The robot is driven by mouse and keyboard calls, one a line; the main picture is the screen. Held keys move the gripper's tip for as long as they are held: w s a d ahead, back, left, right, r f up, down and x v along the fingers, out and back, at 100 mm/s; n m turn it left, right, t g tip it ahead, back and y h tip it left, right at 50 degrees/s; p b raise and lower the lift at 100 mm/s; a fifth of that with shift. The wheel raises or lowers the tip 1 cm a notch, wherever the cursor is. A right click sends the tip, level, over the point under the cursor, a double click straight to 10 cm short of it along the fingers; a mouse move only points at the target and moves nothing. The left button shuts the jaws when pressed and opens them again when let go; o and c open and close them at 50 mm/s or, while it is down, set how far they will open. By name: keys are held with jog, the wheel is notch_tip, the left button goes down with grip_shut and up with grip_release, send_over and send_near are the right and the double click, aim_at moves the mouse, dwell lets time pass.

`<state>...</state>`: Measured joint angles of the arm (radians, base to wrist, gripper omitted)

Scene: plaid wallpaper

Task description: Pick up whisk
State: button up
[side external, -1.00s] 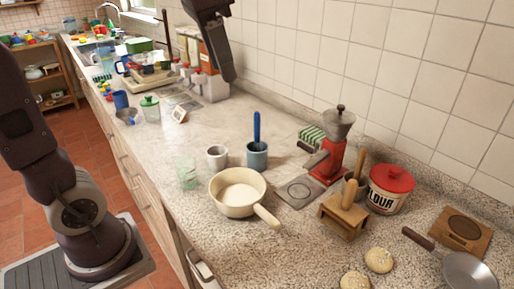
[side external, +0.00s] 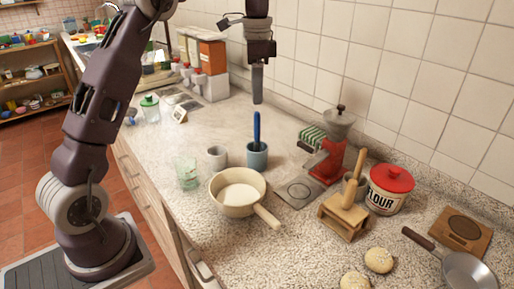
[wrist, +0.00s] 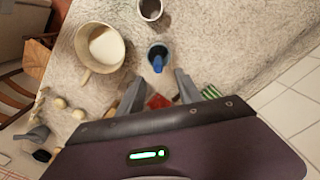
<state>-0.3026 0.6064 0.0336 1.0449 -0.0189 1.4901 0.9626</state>
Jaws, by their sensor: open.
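A blue handle (side external: 257,128), which looks like the whisk's, stands upright in a grey-blue cup (side external: 257,157) on the counter. Its lower end is hidden inside the cup, so I cannot see any wires. In the wrist view the blue handle (wrist: 157,64) shows nearly end-on within the cup (wrist: 151,49). My gripper (side external: 257,101) points down, just above the handle in the side view, apart from it. In the wrist view my gripper (wrist: 158,87) has its two fingers spread with nothing between them, and the handle appears just beyond the fingertips.
A cream saucepan (side external: 234,205), a small grey mug (side external: 217,157) and a clear glass (side external: 187,174) stand left of the cup. A red grinder (side external: 328,161), wooden stand (side external: 341,220) and flour canister (side external: 388,196) are to the right. The tiled wall runs behind.

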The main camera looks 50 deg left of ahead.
aim_at(257, 140)
notch_tip(257, 140, down, 13)
jog(key=shift+s+d+f, duration=0.1)
jog(key=shift+s+f, duration=0.05)
jog(key=shift+f, duration=0.05)
grip_shut()
